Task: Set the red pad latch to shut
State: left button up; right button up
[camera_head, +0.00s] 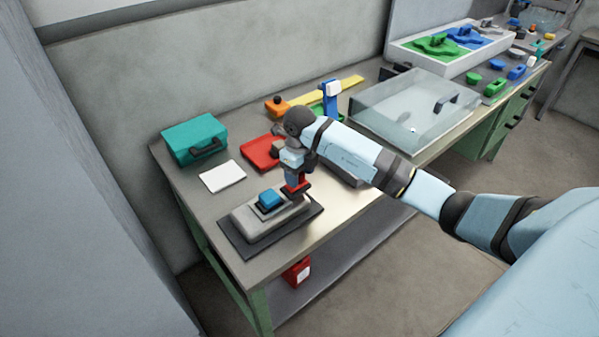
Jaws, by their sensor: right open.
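A flat red pad (260,153) lies on the bench, partly hidden behind my right wrist. I cannot make out its latch or how the latch is set. My right gripper (295,184) points down at the right end of a grey device with a blue block on top (262,220). It is open. A small red part shows at its fingers, and I cannot tell whether that belongs to the gripper or to something under it. Contact with the device cannot be told. My left gripper is out of view.
A teal case (194,140) and a white sheet (222,177) are on the bench (195,207) to the left. A clear bin (400,112) stands to the right, with a white tray (481,58) of green and blue parts behind. A red box (296,273) is below.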

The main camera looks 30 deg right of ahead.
aim_at(288, 188)
grip_shut()
jog(key=shift+s+a, duration=0.1)
jog(key=shift+a, duration=1.8)
grip_release()
jog(key=shift+a, duration=0.1)
jog(key=shift+r, duration=0.15)
notch_tip(288, 188, up, 14)
jog(key=shift+f+b, duration=0.25)
jog(key=shift+b, duration=0.15)
